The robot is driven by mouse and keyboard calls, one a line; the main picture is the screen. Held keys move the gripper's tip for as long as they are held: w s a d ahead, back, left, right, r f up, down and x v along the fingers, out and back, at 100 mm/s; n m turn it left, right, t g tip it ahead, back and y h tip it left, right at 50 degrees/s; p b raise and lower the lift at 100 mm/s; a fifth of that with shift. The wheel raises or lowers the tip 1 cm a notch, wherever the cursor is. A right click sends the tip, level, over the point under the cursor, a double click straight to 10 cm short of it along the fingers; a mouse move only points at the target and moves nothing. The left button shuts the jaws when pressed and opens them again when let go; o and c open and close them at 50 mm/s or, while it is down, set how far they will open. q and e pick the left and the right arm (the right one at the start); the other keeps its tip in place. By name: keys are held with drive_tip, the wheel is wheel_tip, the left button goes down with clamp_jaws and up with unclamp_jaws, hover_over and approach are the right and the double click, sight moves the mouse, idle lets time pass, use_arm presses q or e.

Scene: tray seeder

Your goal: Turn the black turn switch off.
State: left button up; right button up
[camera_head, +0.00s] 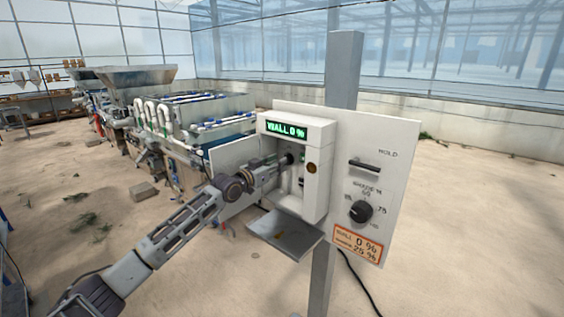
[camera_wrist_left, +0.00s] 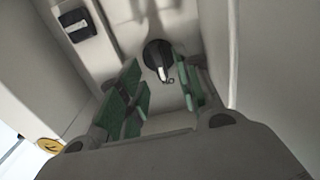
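A black turn switch (camera_wrist_left: 158,55) with a white pointer is on the inner back wall of the light grey control box (camera_head: 316,185). It also shows as a small dark knob in the head view (camera_head: 290,158). In the wrist view, its pointer runs down and slightly right. My left gripper (camera_head: 277,164) reaches into the box from the left. In the left wrist view, its green-padded fingers (camera_wrist_left: 160,88) are apart, with the switch beyond and between them. They do not visibly grip it. My right gripper is not in view.
A black shade dial (camera_head: 360,212) and a dark bar handle (camera_head: 364,165) are on the panel at right. A grey flap (camera_head: 285,234) hangs open below the box. A grey post (camera_head: 343,70) stands behind. Seeding machinery (camera_head: 190,118) is at left.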

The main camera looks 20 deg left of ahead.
use_arm(q)
drive_tip(key=shift+x, duration=1.65)
clamp_jaws()
